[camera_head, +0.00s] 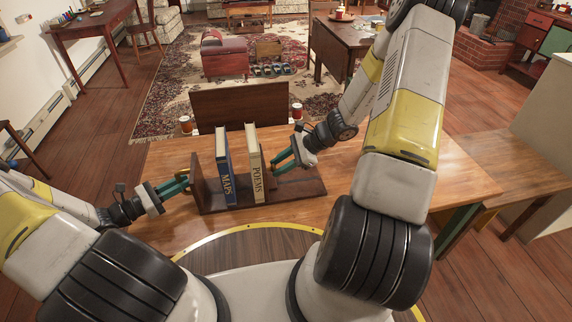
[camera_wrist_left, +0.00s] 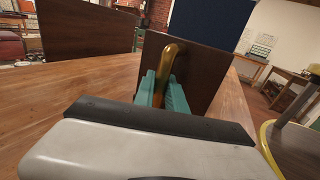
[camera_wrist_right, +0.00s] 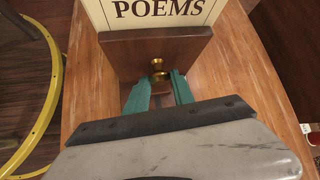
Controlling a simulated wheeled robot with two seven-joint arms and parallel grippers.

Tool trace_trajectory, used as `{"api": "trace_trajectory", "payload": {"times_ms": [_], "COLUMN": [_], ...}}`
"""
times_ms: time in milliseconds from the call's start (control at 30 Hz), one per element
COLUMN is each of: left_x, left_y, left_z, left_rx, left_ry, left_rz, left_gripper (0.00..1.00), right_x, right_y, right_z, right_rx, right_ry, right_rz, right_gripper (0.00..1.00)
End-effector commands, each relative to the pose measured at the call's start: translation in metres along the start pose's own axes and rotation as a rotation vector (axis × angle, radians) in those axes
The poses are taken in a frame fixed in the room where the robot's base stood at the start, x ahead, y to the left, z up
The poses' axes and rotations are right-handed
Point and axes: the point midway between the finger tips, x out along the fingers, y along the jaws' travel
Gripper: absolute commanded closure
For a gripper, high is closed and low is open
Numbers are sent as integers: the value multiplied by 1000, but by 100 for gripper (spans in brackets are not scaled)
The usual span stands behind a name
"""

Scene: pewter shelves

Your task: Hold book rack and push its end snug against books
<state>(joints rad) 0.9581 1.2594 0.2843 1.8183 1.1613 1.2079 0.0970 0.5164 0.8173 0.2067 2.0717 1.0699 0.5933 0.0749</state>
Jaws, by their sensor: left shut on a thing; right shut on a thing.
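The brown wooden book rack (camera_head: 312,188) stands on the table. Its left end panel (camera_head: 196,183) is beside the blue MAPS book (camera_head: 224,170); the cream POEMS book (camera_head: 254,172) stands to the right, with a gap between the books. My left gripper (camera_head: 185,180) is shut on a brass handle (camera_wrist_left: 168,65) outside the left end panel. My right gripper (camera_head: 284,160) is shut on a brass knob (camera_wrist_right: 158,68) on the rack's other end panel (camera_wrist_right: 122,48), which is close beside POEMS; any thin gap there is unclear.
An upright dark wooden board (camera_head: 240,104) stands behind the rack, with cups (camera_head: 186,124) near its ends. Bare tabletop (camera_head: 400,205) extends right of the rack. The yellow-edged rim in front belongs to my base.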

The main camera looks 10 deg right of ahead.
Motion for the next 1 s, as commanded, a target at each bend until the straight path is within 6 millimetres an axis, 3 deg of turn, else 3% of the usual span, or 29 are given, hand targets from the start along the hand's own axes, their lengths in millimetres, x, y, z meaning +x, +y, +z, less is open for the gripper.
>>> {"api": "trace_trajectory", "payload": {"times_ms": [133,167,267,667,1000], "left_x": [2,2,2,2,2], "left_y": [-2,-2,-2,-2,-3], "left_z": [0,0,0,0,0], "left_rx": [-2,-2,-2,-3,-3], "left_ry": [-1,-1,-1,-1,-1], "left_rz": [-4,-4,-5,-6,-6], "left_gripper": [100,100,100,100,100], "right_x": [1,1,0,-8,-74], "right_y": [1,1,1,0,-1], "right_z": [2,2,1,0,0], "right_rx": [-1,-1,-1,-1,-3], "right_ry": [-4,-4,-3,0,2], "right_rz": [3,3,3,-1,-2], "right_gripper": [100,65,48,48,48]}}
